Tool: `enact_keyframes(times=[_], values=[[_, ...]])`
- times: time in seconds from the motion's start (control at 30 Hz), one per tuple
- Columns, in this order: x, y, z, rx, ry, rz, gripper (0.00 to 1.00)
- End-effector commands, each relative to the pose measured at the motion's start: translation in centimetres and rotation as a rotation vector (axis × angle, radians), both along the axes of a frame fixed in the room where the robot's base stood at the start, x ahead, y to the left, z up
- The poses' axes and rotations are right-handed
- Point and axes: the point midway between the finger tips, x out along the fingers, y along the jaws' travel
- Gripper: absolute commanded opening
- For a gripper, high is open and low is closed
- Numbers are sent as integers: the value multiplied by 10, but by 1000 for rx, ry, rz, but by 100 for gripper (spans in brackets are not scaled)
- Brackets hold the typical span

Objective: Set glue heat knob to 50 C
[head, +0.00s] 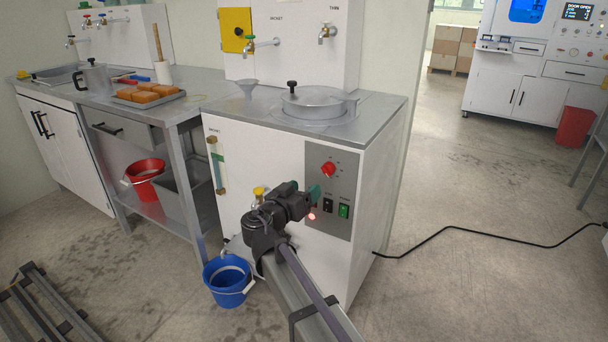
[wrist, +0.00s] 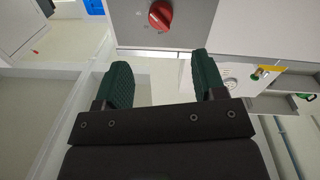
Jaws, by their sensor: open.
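The glue heat knob is a red dial (head: 327,169) on the grey control panel (head: 343,180) on the front of the white glue tank cabinet. It also shows in the wrist view (wrist: 160,15), at the top edge, with small marks around it that are too small to read. My gripper (head: 314,193) is in front of the panel, a little below and left of the knob in the head view. In the wrist view my gripper's green fingers (wrist: 160,60) are apart and empty. The knob lies beyond the fingertips, between them across the picture, and they do not touch it.
A black switch (head: 328,205), a green switch (head: 344,211) and a lit red lamp (head: 311,216) sit below the knob. A lidded pot (head: 320,103) tops the cabinet. A blue bucket (head: 228,281) stands on the floor. A black cable (head: 450,228) crosses the floor at right.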

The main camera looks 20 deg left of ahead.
Motion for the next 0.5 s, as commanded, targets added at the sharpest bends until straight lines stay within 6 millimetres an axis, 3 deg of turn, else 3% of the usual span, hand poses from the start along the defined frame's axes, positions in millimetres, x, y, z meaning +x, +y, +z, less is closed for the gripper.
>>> enact_keyframes(times=[0.17,0.5], values=[[14,-2,0,-1,2,-2,64],[89,-16,-1,-3,3,-4,64]])
